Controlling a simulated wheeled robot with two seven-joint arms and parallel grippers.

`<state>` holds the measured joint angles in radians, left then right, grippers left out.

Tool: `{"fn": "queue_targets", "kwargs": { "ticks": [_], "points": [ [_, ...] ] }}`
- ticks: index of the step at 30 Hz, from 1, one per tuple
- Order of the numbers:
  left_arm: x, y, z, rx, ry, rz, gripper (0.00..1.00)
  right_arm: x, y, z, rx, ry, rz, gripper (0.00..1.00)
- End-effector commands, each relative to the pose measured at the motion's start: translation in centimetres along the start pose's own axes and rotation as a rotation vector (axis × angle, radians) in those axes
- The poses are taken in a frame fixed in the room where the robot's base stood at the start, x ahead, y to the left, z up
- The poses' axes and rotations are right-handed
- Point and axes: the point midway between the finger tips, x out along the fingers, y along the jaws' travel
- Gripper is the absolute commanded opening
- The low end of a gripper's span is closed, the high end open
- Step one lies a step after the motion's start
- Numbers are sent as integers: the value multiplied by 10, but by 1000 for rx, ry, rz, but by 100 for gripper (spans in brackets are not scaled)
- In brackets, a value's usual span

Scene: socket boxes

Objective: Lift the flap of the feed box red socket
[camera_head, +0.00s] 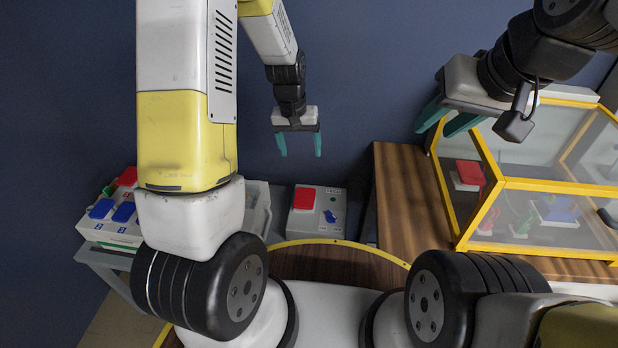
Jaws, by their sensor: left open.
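A grey box (331,207) stands low at the centre, with a square red socket flap (304,198) that looks shut, and a blue part (330,216) to its right. Its lettering is too small to read, so I cannot tell for sure that it is the feed box. My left gripper (300,155) hangs above this box with its teal fingers pointing down, open and empty, apart from the flap. My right gripper (434,132) is at the upper right, its teal fingers apart and empty, near the yellow-framed case.
A light panel with blue flaps (123,212) and a red one (127,176) stands at the left, partly hidden by my arm. A clear yellow-framed case (545,185) with red, green and blue parts sits on a wooden table (400,193) at the right.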

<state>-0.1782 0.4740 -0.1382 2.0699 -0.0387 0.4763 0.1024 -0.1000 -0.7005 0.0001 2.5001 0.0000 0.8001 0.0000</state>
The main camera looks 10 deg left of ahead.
Motion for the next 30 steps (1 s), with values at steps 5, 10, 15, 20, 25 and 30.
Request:
{"fn": "queue_targets", "kwargs": {
  "ticks": [5, 10, 15, 20, 25, 30],
  "points": [
    [87, -4, 2, 8, -80, -48, 77, 0, 0, 0, 0, 0, 0, 36],
    [136, -8, 9, 14, -117, -78, 77, 0, 0, 0, 0, 0, 0, 36],
    [157, -10, 13, 17, -129, -88, 77, 0, 0, 0, 0, 0, 0, 36],
    [178, -12, 17, 17, -133, -89, 77, 0, 0, 0, 0, 0, 0, 36],
    [206, -15, 20, 16, -132, -88, 77, 0, 0, 0, 0, 0, 0, 36],
    [224, -16, 22, 17, -130, -88, 77, 0, 0, 0, 0, 0, 0, 36]
  ]
}}
